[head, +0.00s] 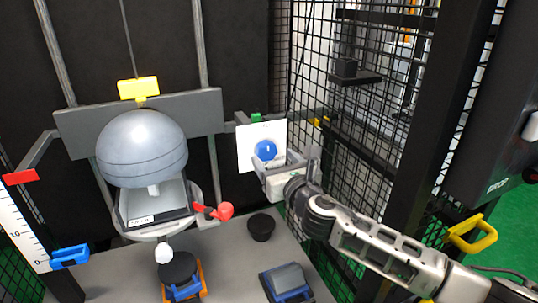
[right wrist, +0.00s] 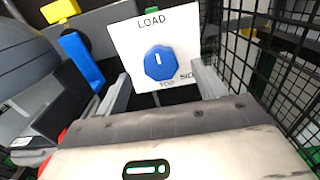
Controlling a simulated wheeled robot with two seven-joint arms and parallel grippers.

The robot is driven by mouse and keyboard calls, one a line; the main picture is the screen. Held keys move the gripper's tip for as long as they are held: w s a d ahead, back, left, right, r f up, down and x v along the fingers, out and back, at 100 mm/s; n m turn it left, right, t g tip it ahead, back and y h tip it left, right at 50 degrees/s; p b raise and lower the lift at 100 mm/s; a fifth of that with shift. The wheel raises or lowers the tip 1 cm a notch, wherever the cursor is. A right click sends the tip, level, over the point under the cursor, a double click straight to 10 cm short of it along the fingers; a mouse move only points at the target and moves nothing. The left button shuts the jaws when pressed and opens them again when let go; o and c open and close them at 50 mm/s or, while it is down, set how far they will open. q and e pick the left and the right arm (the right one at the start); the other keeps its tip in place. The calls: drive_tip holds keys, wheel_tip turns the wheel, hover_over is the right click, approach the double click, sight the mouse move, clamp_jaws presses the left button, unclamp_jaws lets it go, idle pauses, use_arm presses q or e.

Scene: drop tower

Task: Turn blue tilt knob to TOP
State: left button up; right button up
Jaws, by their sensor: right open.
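The blue tilt knob (head: 265,150) is on a white square panel (head: 247,136) in the head view. In the right wrist view the knob (right wrist: 160,63) has a short white mark near its top edge, pointing up toward the word LOAD. TOP is printed below the knob, and SIDE, partly hidden, at the lower right. My right gripper (head: 287,166) is in front of the panel's right side. In the right wrist view its open fingers (right wrist: 162,82) stand to either side below the knob, with nothing between them. Contact with the knob cannot be told. My left gripper is not in view.
A grey dome (head: 142,148) hangs left of the panel, above a tray. A red handle (head: 214,211) sticks out below the panel's left. A black cup (head: 261,227) stands on the grey table. Black wire mesh (head: 372,125) rises close on the right.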

sight(268, 151)
drive_tip(key=x, duration=0.2)
drive_tip(key=shift+w+a, duration=0.15)
drive_tip(key=shift+w, duration=0.2)
use_arm(q)
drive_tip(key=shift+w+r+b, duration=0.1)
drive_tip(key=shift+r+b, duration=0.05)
drive_tip(key=shift+b, duration=0.2)
use_arm(e)
drive_tip(key=shift+w+a, duration=0.25)
drive_tip(key=shift+w, duration=0.4)
drive_tip(key=c, duration=1)
drive_tip(key=shift+o, duration=0.2)
